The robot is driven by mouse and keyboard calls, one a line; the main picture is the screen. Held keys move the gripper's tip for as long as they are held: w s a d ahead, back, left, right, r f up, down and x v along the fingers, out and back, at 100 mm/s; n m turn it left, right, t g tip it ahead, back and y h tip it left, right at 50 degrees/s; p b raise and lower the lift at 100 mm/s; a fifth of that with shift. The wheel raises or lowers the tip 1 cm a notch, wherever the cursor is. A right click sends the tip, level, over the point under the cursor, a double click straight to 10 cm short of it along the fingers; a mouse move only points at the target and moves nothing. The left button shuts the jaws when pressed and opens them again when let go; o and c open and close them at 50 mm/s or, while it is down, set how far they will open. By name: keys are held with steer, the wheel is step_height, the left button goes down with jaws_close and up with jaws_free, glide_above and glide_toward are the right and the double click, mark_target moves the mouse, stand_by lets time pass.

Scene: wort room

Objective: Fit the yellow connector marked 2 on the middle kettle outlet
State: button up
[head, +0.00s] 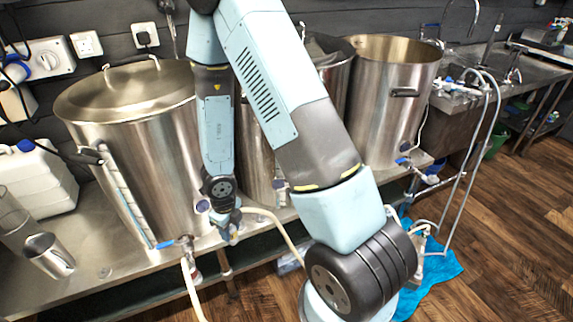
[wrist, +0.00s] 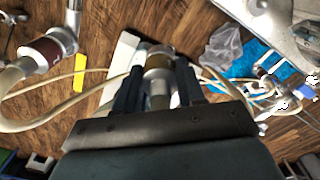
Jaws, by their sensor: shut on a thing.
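The middle steel kettle (head: 257,165) stands behind my arm in the head view, which hides much of it. Its outlet is not clearly visible. My gripper (head: 234,230) is low in front of this kettle, near the bench's front edge. In the wrist view my gripper (wrist: 157,90) is shut on a metal hose connector (wrist: 158,62) with a brownish-yellow band. No number can be read on it. A cream hose (head: 268,213) runs rightward from near my gripper. Whether the connector touches an outlet cannot be told.
A lidded kettle (head: 140,135) stands left, with a hose at its outlet valve (head: 185,243). An open kettle (head: 385,110) stands right. Another banded connector (wrist: 48,48) and a yellow strip (wrist: 79,73) show in the wrist view. A blue cloth (head: 432,268) lies on the wooden floor.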

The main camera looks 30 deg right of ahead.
steer(key=shift+f, duration=0.25)
steer(key=shift+d+f, duration=0.1)
steer(key=shift+f, duration=1.8)
